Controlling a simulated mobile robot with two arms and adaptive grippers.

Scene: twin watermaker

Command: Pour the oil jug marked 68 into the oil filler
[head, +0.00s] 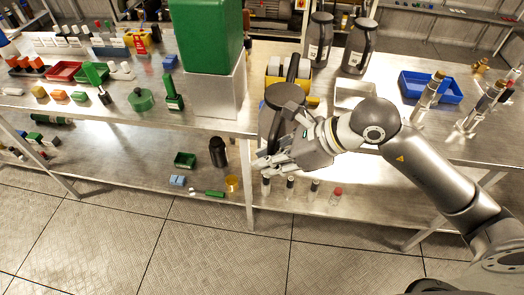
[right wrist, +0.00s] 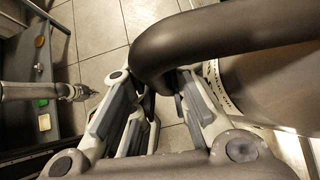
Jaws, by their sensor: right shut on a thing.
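My right gripper (head: 275,160) is shut on the dark handle of a jug (head: 284,97). The jug is grey with a dark lid and is held at the front edge of the bench, beside the steel block. In the right wrist view the thick handle (right wrist: 225,38) passes at the fingers, and the jug body (right wrist: 275,85) with part of a pale label is at the right. Its number cannot be read. A slim grey arm end, seemingly my left gripper (right wrist: 82,92), shows small at the left of that view; its jaws are unclear. I cannot make out the oil filler.
Two similar dark jugs with labels (head: 319,42) (head: 359,46) stand at the back of the bench. A green tank (head: 208,35) on a steel block (head: 203,95) stands left of the held jug. A blue tray (head: 430,88) and metal fittings are at right. Small bottles stand on the lower shelf.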

